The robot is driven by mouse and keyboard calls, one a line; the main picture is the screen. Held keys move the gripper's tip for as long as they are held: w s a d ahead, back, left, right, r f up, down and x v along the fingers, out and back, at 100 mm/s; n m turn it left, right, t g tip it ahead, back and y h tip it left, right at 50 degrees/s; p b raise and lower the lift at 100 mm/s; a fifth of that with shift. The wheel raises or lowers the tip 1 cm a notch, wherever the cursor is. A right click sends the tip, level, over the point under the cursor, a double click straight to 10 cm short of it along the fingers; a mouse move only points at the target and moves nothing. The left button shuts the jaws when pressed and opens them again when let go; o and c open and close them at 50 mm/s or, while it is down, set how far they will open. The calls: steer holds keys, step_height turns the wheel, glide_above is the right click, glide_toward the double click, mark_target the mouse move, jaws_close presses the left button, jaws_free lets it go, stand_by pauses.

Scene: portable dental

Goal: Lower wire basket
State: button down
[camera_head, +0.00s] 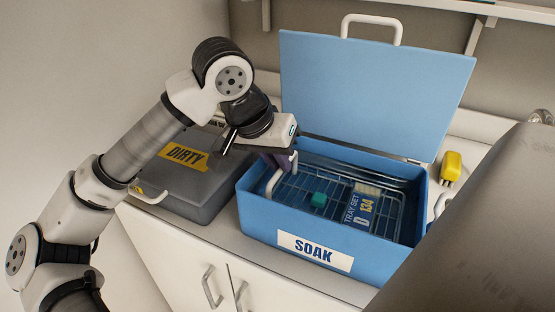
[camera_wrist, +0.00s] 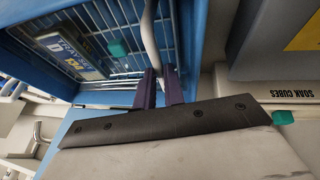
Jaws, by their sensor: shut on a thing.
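The wire basket (camera_head: 290,196) is inside the blue SOAK tub (camera_head: 262,222), whose blue lid (camera_head: 375,85) stands open. The basket wires also show in the wrist view (camera_wrist: 122,45). A pale curved handle (camera_head: 275,178) rises at the basket's left end. My gripper (camera_head: 283,164) is at that end, over the tub's left wall. In the wrist view its purple fingers (camera_wrist: 160,88) are shut on the handle (camera_wrist: 149,40). A teal cube (camera_head: 318,200) and a TRAY SET label (camera_head: 361,207) show within the basket. How deep the basket sits, I cannot tell.
A grey box (camera_head: 180,205) marked DIRTY stands left of the tub. A yellow object (camera_head: 451,166) is by the tub's right side. A large grey form covers the lower right. A SOAK CUBES label (camera_wrist: 292,94) shows in the wrist view.

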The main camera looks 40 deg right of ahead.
steer(key=shift+s+f, duration=0.1)
steer(key=shift+f, duration=0.2)
steer(key=c, duration=1.5)
jaws_free()
steer(key=shift+r, duration=0.2)
steer(key=v, duration=1.3)
steer(key=shift+r+b, duration=0.3)
